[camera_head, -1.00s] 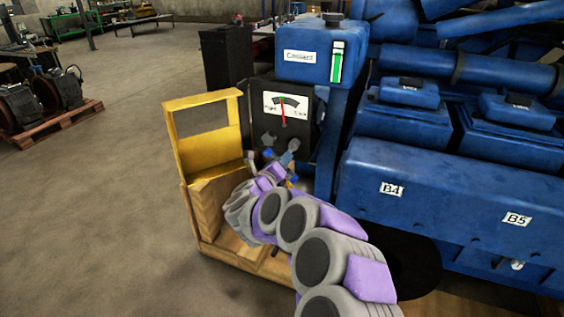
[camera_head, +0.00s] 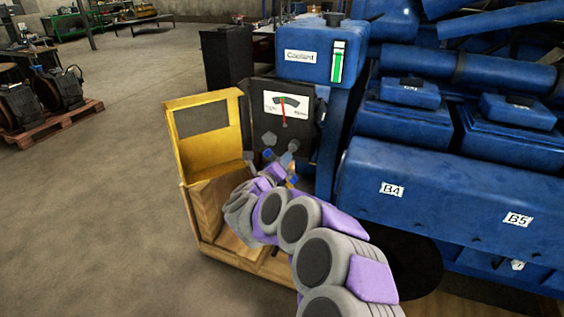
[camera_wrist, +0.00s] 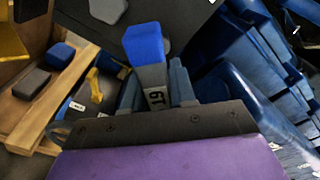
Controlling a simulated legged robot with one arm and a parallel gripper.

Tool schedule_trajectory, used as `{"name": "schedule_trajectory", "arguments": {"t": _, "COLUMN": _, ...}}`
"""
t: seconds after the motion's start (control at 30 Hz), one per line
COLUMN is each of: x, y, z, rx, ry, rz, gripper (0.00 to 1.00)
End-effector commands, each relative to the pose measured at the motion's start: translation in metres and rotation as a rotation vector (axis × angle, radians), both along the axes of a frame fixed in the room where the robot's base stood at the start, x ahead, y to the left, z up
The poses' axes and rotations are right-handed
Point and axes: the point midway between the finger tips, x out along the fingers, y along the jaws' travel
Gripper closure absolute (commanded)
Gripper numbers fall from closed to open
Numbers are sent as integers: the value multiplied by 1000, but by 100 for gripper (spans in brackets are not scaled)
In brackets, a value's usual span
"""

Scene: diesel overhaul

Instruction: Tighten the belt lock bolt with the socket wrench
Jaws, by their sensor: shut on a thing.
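My gripper (camera_head: 280,168) is at the front of the dark gauge panel (camera_head: 300,125), low in front of its face. In the wrist view my gripper (camera_wrist: 155,88) is shut on a blue-ended tool marked 19, the socket wrench (camera_wrist: 145,48). A grey hexagonal bolt head (camera_head: 269,137) shows on the panel below the gauge, and a grey piece shows just right of it, near my gripper. I cannot tell whether the wrench sits on a bolt. The gauge (camera_head: 285,104) has a red needle near the middle of its scale.
A wooden cart (camera_head: 207,205) with a yellow frame (camera_head: 203,98) stands left of the panel. The blue engine (camera_head: 450,190) fills the right; open floor lies left.

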Motion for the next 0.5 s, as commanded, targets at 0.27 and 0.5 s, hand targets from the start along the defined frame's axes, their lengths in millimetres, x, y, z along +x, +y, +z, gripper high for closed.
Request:
{"name": "schedule_trajectory", "arguments": {"t": 0.27, "x": -14, "y": 5, "z": 2, "rx": 1, "ry": -4, "rz": -1, "gripper": 100}}
{"name": "schedule_trajectory", "arguments": {"t": 0.5, "x": -26, "y": 10, "z": 1, "rx": 1, "ry": -1, "rz": 2, "gripper": 100}}
